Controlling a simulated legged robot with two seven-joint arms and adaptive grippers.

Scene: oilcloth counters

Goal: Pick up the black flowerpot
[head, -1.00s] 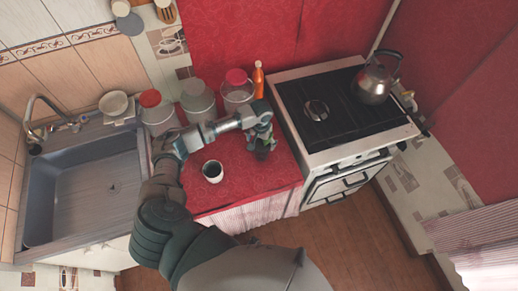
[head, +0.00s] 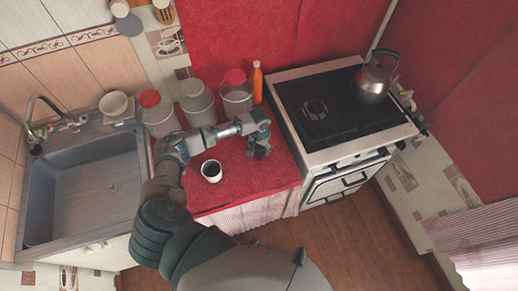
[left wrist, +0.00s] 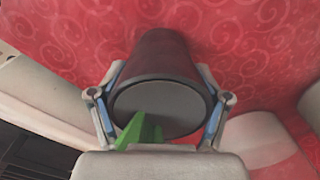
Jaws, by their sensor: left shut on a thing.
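The black flowerpot (left wrist: 163,55) fills the middle of the left wrist view, dark with a grey round end facing the camera. In the head view my left gripper (head: 260,146) is over the right part of the red counter, near the stove, and largely hides the pot. I cannot tell whether the pot is clear of the counter. My right gripper is not in view.
A white cup (head: 211,171) with a dark inside stands on the red counter (head: 235,182), left of my gripper. Several lidded jars and an orange bottle (head: 257,82) line the back. The stove (head: 325,115) with a kettle (head: 371,84) is right; the sink (head: 85,190) is left.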

